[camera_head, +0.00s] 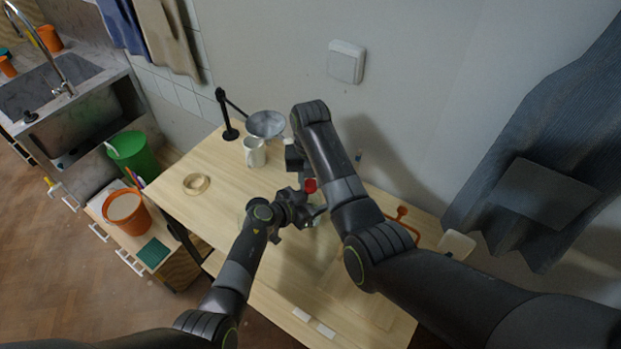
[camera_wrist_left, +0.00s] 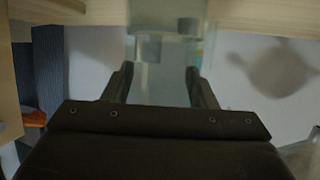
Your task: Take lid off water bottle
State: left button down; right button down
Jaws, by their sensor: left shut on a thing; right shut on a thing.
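The water bottle (camera_wrist_left: 160,82) shows in the left wrist view as a pale, see-through body between the fingers of my left gripper (camera_wrist_left: 160,74). In the head view my left gripper (camera_head: 309,213) is low over the middle of the table, shut on the bottle, which is mostly hidden by the arms. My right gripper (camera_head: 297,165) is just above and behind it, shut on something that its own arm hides. A small red piece (camera_head: 310,185) shows between the two grippers; I cannot tell whether it is the lid. The lid is not clearly seen.
On the wooden table (camera_head: 180,205) are a white mug (camera_head: 255,153), a grey bowl (camera_head: 265,123), a black stand (camera_head: 230,132) and a tan ring (camera_head: 196,184). An orange rack (camera_head: 402,222) and a white container (camera_head: 457,246) are at right. The table's left part is mostly clear.

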jog(key=shift+w, duration=0.1)
jog(key=c, duration=1.1)
grip_release()
jog(key=shift+r, duration=0.1)
